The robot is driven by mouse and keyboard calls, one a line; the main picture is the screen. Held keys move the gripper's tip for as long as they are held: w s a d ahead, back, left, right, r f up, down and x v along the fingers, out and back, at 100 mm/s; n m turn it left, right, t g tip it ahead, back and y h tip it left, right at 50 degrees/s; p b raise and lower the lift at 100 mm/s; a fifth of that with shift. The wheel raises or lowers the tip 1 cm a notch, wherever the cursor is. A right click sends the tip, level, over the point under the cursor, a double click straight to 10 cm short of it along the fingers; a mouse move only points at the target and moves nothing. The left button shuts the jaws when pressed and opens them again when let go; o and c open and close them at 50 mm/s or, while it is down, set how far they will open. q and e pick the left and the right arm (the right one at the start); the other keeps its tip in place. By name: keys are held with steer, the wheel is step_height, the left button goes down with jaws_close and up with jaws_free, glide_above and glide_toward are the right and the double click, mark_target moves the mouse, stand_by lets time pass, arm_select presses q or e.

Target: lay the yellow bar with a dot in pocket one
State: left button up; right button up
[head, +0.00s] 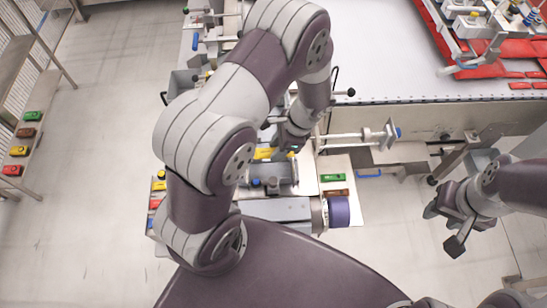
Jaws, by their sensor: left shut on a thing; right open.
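A yellow bar (265,153) lies at the work station, just left of and below my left gripper (289,143); I cannot tell whether they touch. Another yellow bar (158,185) lies left of my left arm, and a third yellow bar (18,151) is on the shelf at far left. Dots on the bars are too small to tell. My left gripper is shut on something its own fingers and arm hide. My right gripper (447,228) is open and empty over the floor at right. Pocket one cannot be made out.
A green bar (332,178) and a brown bar (335,193) lie on a white board (352,212). A metal rod fixture (360,136) stands right of my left gripper. A large white table (390,60) is behind. Floor at left is clear.

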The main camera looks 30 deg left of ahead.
arm_select(q)
steer(key=x, duration=0.1)
steer(key=p+x, duration=0.1)
steer(key=x, duration=0.1)
steer(key=d+x, duration=0.1)
steer(key=shift+s+a+f, duration=0.15)
steer(key=shift+s+f, duration=0.3)
steer(key=shift+f, duration=0.4)
steer(key=shift+w+f, duration=0.1)
